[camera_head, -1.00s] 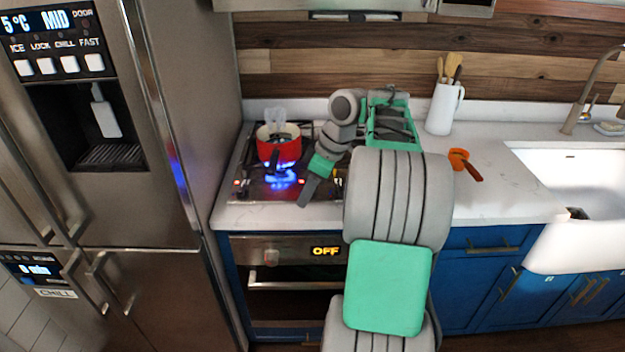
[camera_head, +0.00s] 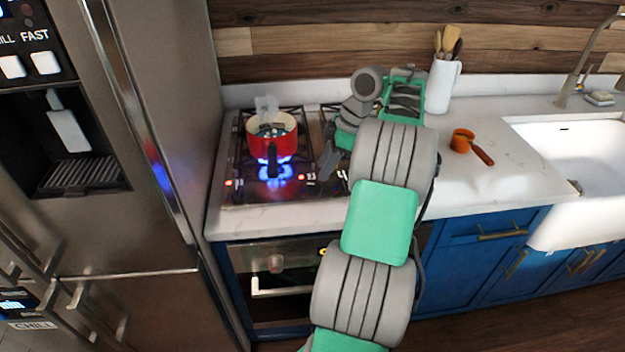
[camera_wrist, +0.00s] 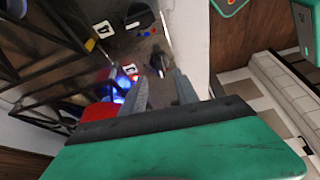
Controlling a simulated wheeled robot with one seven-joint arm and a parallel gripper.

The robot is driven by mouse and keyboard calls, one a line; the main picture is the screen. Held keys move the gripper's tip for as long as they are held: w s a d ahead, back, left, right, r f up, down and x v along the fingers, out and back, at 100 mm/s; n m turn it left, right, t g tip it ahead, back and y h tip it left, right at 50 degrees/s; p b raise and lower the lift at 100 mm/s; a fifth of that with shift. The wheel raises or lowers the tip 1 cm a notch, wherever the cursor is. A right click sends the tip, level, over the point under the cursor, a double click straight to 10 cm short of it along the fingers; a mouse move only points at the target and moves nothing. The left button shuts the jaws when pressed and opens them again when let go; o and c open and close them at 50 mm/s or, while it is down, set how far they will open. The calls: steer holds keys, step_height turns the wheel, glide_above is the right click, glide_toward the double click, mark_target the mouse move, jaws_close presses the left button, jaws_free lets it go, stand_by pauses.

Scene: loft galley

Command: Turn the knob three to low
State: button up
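The gas cooktop (camera_head: 240,165) has its controls along the front edge. In the wrist view, a dark knob (camera_wrist: 157,63) is just beyond my fingertips, roughly in line with the gap between them. A white number tag (camera_wrist: 130,69) is beside it; its digit is hard to read. A larger black knob (camera_wrist: 128,18) is farther up, next to a tag that seems to read 4. My gripper (camera_wrist: 163,80) is open, its fingers apart with nothing between them. In the head view, my gripper (camera_head: 325,168) points down at the cooktop's front right. Contact with a knob cannot be told.
A red pot (camera_head: 285,145) stands over a lit blue flame (camera_head: 276,173) on the left burner, close to my gripper. The fridge (camera_head: 165,60) stands at left.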

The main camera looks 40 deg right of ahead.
mark_target(314, 183)
steer(key=b+x, duration=0.2)
steer(key=x, duration=0.3)
steer(key=shift+w+a+f, duration=0.1)
steer(key=shift+w+f, duration=0.05)
steer(key=shift+f, duration=0.1)
jaws_close()
